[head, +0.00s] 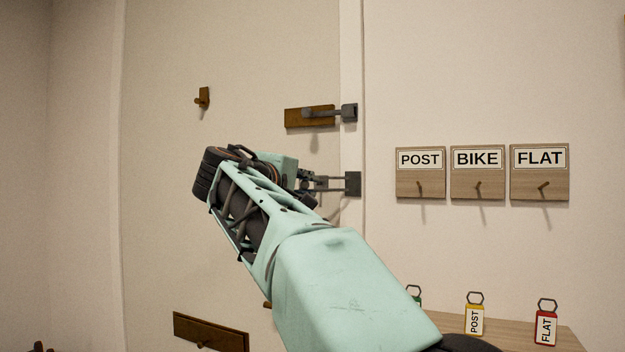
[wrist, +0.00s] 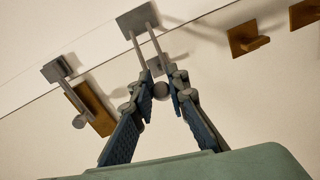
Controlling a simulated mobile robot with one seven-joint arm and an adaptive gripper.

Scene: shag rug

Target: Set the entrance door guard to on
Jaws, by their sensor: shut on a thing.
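The entrance door guard has a dark square plate (head: 352,184) on the door frame, with two thin parallel rods running left from it toward the door. In the wrist view its plate (wrist: 137,18) is at the top and the rods run down to my fingertips. My gripper (head: 306,182) is at the rods' free end, shut on the guard. In the wrist view my gripper (wrist: 162,82) has its fingers on either side of a round grey knob (wrist: 161,91). My arm hides part of the guard in the head view. The pale door (head: 240,60) looks closed.
Above the guard, a wooden plate (head: 300,118) carries a grey bar latch. A small wooden peg (head: 203,98) is on the door. Right are POST (head: 420,190), BIKE (head: 477,190) and FLAT (head: 540,190) hooks, over a shelf (head: 510,330) with key tags.

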